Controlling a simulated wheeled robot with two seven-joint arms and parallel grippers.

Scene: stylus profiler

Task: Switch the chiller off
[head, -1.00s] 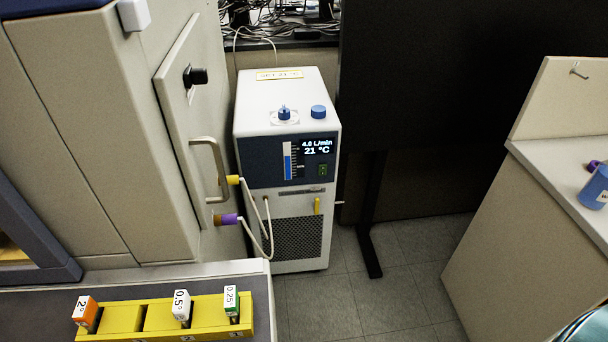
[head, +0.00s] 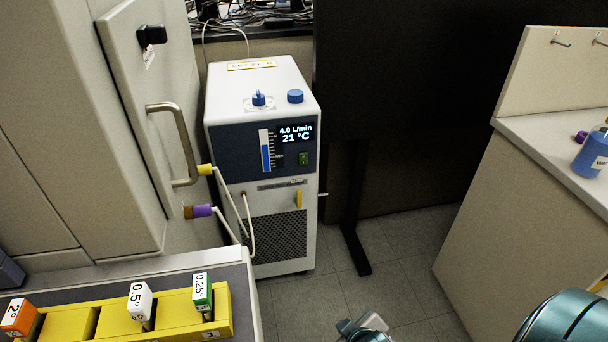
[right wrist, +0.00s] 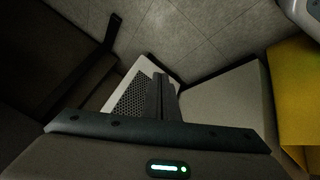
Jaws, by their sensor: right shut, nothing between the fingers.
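The chiller (head: 222,118) is a white box standing on the floor, with a dark blue front panel. Its lit display (head: 296,133) reads 4.0 L/min and 21 °C. A small green switch (head: 304,158) sits below the display; its position is too small to tell. Part of my right gripper (head: 365,328) shows at the bottom edge of the head view, low and in front of the chiller, clear of it. In the right wrist view my right gripper (right wrist: 161,95) has its fingers together and empty, with the chiller's grille (right wrist: 130,100) beyond. My left gripper is out of view.
A cabinet with a handle (head: 180,145) stands left of the chiller, with hoses (head: 232,200) between. A yellow block holder (head: 170,318) is at front left. A counter (head: 540,150) stands right.

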